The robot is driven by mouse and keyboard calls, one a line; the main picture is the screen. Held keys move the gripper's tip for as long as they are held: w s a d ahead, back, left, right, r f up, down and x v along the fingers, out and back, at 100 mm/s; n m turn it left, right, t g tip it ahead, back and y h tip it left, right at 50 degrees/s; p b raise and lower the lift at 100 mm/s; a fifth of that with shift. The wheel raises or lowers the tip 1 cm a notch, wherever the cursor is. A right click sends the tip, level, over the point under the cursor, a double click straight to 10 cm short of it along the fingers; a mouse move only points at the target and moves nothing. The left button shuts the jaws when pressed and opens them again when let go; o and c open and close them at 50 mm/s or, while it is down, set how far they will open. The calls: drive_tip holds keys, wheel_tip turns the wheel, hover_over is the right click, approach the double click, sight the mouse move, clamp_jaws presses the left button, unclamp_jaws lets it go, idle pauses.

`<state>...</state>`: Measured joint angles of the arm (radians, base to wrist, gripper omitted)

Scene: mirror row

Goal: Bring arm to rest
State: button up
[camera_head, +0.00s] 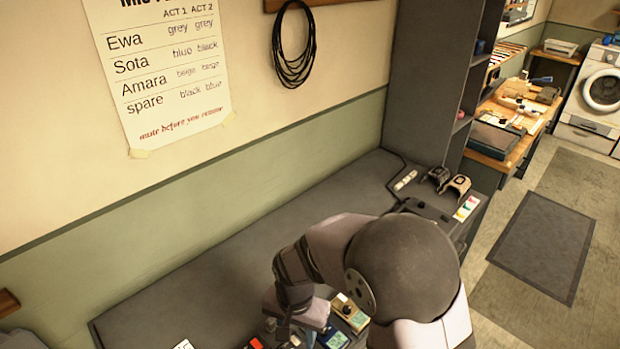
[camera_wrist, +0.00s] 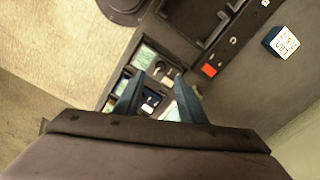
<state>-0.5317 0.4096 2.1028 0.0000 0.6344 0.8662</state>
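My gripper (camera_wrist: 160,76) shows in the wrist view with its two dark teal fingers apart and nothing clearly held between them. Past the fingertips lies a dark case (camera_wrist: 186,54) with small devices in its compartments, one of them with a pale green face (camera_wrist: 144,57). In the head view my arm bends down over the front of the grey worktop (camera_head: 225,265). Its end is near several small devices, including a tan one with a green face (camera_head: 350,314). The fingertips are hard to make out there, and my arm hides part of the worktop.
Dark headsets (camera_head: 456,186) lie at the worktop's right end, beside a tall grey shelf unit (camera_head: 432,80). A small blue-edged display (camera_wrist: 281,43) stands beyond the case. A list sheet (camera_head: 160,75) and a cable coil (camera_head: 294,45) hang on the wall. The worktop's middle is clear.

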drive_tip(key=shift+s+n, duration=0.15)
drive_tip(key=shift+n, duration=0.65)
drive_tip(key=s+d+n+g+h, duration=0.1)
drive_tip(key=s+d+n+g, duration=0.1)
drive_tip(key=s+d+n, duration=0.6)
drive_tip(key=d+r+m+t+y, duration=0.1)
drive_tip(key=d+r+m, duration=0.4)
drive_tip(key=d, duration=0.5)
drive_tip(key=shift+s+r+m+t, duration=0.2)
drive_tip(key=shift+r+m+t, duration=0.2)
drive_tip(key=shift+r+t, duration=0.1)
drive_tip(key=shift+o, duration=0.2)
idle(0.8)
